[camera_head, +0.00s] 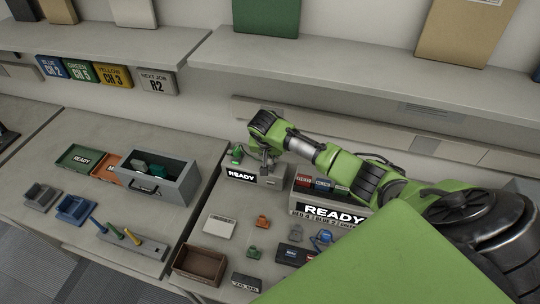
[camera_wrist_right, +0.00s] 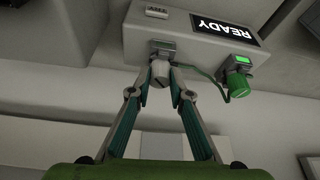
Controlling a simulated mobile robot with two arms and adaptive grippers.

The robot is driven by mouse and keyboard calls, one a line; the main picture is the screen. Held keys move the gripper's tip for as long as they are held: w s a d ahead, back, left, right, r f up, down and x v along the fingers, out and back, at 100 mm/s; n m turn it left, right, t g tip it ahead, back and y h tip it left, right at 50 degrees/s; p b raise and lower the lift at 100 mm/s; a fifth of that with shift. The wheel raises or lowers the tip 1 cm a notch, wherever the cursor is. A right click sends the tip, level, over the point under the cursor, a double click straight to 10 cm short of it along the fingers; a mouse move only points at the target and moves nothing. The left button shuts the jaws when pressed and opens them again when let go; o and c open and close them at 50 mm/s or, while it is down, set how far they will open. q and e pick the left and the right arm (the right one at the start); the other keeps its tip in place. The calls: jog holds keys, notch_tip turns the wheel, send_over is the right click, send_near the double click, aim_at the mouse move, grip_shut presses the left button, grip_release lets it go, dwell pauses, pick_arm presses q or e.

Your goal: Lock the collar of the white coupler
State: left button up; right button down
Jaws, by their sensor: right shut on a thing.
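The white coupler (camera_wrist_right: 160,72) sits between the fingertips of my right gripper (camera_wrist_right: 160,85) in the right wrist view, against a grey socket (camera_wrist_right: 162,48) on the front of the READY box (camera_wrist_right: 150,25). The fingers are closed on its sides. A short mark shows on its near end; I cannot tell the collar's angle. In the head view my right gripper (camera_head: 266,163) is at the READY box (camera_head: 270,180), and the coupler is too small or hidden there. My left gripper is in neither view.
A larger READY rack (camera_head: 340,211) holding radios stands right of the box. Small parts and a brown tray (camera_head: 199,264) lie in front. A grey drawer box (camera_head: 172,184) stands left.

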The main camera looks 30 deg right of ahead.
jog(key=shift+s+a+f+m+g, duration=0.1)
jog(key=shift+a+m+g, duration=0.15)
jog(key=shift+m, duration=0.45)
jog(key=shift+d+f+m+g+h, duration=0.15)
jog(key=shift+m+g+h, duration=0.3)
jog(key=shift+m, duration=0.75)
